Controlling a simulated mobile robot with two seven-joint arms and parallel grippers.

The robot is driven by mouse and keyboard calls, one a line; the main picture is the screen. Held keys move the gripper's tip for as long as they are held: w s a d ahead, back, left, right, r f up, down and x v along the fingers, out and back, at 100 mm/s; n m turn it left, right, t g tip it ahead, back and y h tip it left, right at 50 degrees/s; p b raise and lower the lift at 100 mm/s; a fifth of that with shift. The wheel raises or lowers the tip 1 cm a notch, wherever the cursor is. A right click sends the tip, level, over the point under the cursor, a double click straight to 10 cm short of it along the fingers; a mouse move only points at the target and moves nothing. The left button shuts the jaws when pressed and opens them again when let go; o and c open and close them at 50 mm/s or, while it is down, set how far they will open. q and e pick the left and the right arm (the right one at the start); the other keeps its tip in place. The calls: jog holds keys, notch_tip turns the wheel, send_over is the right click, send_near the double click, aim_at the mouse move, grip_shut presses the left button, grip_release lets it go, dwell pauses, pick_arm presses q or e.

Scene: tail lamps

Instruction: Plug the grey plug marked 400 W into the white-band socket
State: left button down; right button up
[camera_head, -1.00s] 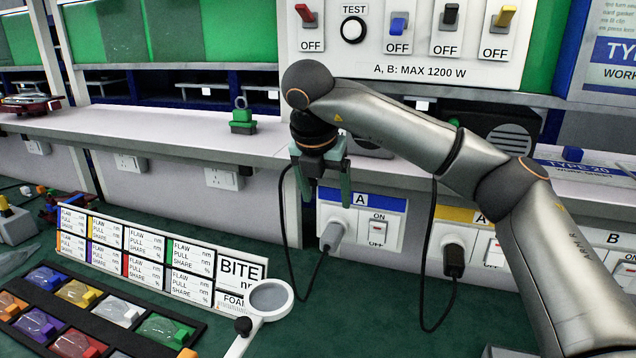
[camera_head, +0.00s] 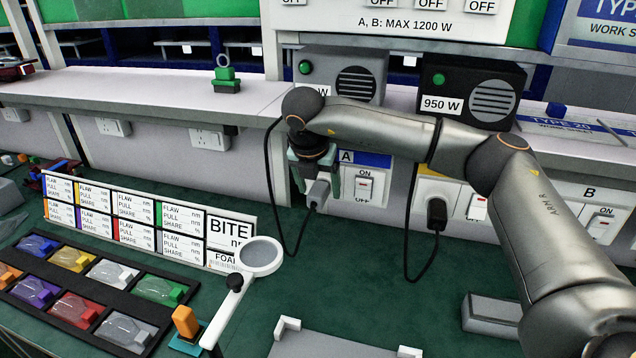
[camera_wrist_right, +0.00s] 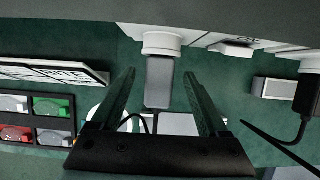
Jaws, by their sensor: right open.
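The grey plug (camera_head: 318,192) sits in the blue-band socket (camera_head: 366,180) marked A; no 400 W mark is readable on it. My right gripper (camera_head: 322,182) is at the plug, jaws open. In the right wrist view the plug (camera_wrist_right: 159,82) lies between the two open fingers (camera_wrist_right: 160,75), with a gap on each side. The white-band socket (camera_head: 603,222), marked B, is at the right with its switch showing; my arm hides part of it. My left gripper is not in view.
A black plug (camera_head: 437,212) sits in the yellow-band socket (camera_head: 462,198). Cords hang in loops below both plugs. A grey box (camera_head: 340,75) and a black 950 W box (camera_head: 470,92) stand on the shelf. A round magnifier (camera_head: 260,256) stands in front, left of the gripper.

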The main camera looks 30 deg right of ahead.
jog(key=shift+c, duration=0.4)
grip_shut()
dwell(0.6)
